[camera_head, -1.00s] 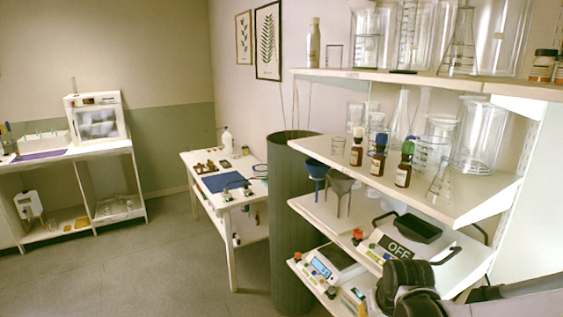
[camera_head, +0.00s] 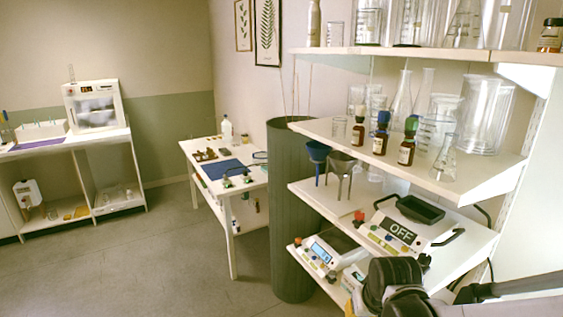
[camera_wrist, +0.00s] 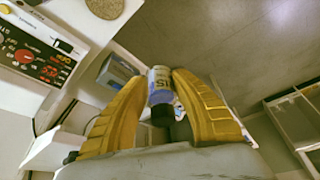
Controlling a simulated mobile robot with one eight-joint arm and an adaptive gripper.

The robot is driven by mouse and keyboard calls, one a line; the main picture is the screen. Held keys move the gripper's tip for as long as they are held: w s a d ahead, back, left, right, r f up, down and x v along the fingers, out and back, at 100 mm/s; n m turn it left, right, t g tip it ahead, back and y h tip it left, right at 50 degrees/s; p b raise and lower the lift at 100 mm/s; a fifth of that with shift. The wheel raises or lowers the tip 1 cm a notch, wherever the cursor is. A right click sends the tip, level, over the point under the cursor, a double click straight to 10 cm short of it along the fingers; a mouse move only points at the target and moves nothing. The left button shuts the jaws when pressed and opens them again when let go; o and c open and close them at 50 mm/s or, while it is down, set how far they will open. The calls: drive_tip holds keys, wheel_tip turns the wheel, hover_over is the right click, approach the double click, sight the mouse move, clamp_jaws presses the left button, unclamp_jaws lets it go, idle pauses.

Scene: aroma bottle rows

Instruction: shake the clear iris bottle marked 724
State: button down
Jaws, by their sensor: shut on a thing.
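My gripper (camera_wrist: 162,78) has two yellow ribbed fingers in the wrist view. They are shut on a small bottle (camera_wrist: 159,86), one finger on each side. The bottle has a pale label with the letters "IS" partly showing, and a dark cap that points toward the palm. The number 724 cannot be read. Bluish glass or liquid shows below the label. The bottle appears held clear of any surface. In the head view my gripper and the held bottle are out of sight; only part of my arm shows at lower right.
Shelves on the right hold glassware and several brown bottles (camera_head: 381,140). A device reading OFF (camera_head: 401,233) and a scale (camera_head: 330,250) stand on lower shelves. A green column (camera_head: 292,220) stands beside them. A white table (camera_head: 234,190) is farther back. Floor at left is open.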

wheel_tip(320, 180, down, 4)
drive_tip(key=shift+w+r, duration=0.1)
drive_tip(key=shift+w, duration=0.05)
drive_tip(key=v, duration=0.4)
drive_tip(key=shift+w+r, duration=0.2)
drive_tip(key=shift+r, duration=0.15)
wheel_tip(320, 180, down, 4)
drive_tip(key=shift+s+r, duration=0.1)
drive_tip(key=r, duration=0.4)
drive_tip(key=shift+w, duration=0.25)
drive_tip(key=f, duration=0.2)
drive_tip(key=shift+s+f, duration=0.35)
drive_tip(key=shift+w+r, duration=0.3)
drive_tip(key=shift+r, duration=0.3)
drive_tip(key=shift+w+r, duration=0.3)
drive_tip(key=shift+r, duration=0.3)
drive_tip(key=shift+s+f, duration=0.45)
drive_tip(key=shift+s, duration=0.15)
drive_tip(key=shift+s+x, duration=0.15)
drive_tip(key=shift+x, duration=0.9)
drive_tip(key=shift+s+x, duration=0.15)
drive_tip(key=shift+x, duration=0.9)
